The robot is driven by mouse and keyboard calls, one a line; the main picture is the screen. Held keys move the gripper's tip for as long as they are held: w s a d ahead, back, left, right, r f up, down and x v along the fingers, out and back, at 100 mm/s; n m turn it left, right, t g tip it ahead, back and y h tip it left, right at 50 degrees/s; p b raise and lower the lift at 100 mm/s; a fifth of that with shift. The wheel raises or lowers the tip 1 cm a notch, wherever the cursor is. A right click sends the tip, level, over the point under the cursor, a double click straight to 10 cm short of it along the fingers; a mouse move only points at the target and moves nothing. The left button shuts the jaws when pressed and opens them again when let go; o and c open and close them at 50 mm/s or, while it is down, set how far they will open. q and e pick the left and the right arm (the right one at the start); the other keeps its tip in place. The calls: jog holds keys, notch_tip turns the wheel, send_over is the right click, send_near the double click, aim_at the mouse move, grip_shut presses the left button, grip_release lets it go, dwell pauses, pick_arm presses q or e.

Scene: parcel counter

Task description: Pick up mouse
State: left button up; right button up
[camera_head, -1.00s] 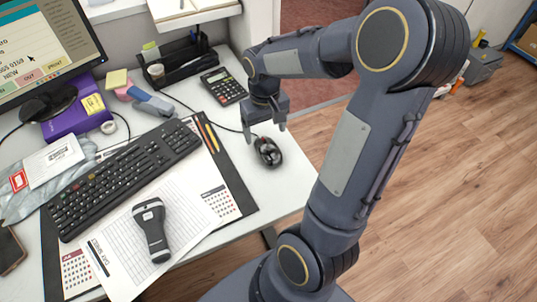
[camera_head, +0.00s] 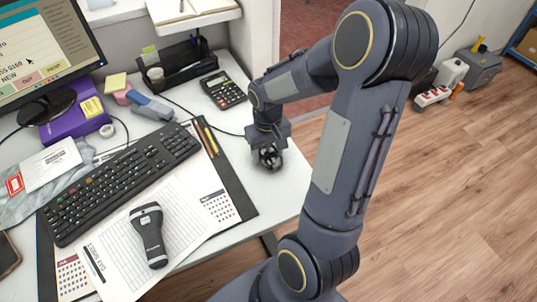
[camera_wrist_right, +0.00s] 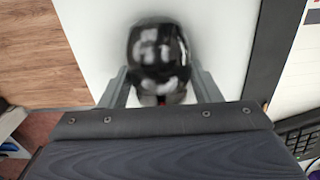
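The black computer mouse (camera_head: 271,158) lies on the white desk near its right edge, right of the desk pad. My right gripper (camera_head: 269,153) is lowered over it from above and hides part of it. In the right wrist view the mouse (camera_wrist_right: 158,55) sits between the two grey fingers (camera_wrist_right: 158,88), one on each side. The fingers are apart around the mouse; a narrow gap seems to show beside them, and I cannot tell if they touch it. My left gripper is not in view.
The calculator (camera_head: 224,89) and black organizer (camera_head: 177,66) stand behind the mouse. The desk pad (camera_head: 236,185), keyboard (camera_head: 120,183) and handheld scanner (camera_head: 150,236) lie to the left. The desk's right edge is close by, with wooden floor (camera_head: 440,190) beyond.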

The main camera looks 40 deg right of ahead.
jog(key=c, duration=0.5)
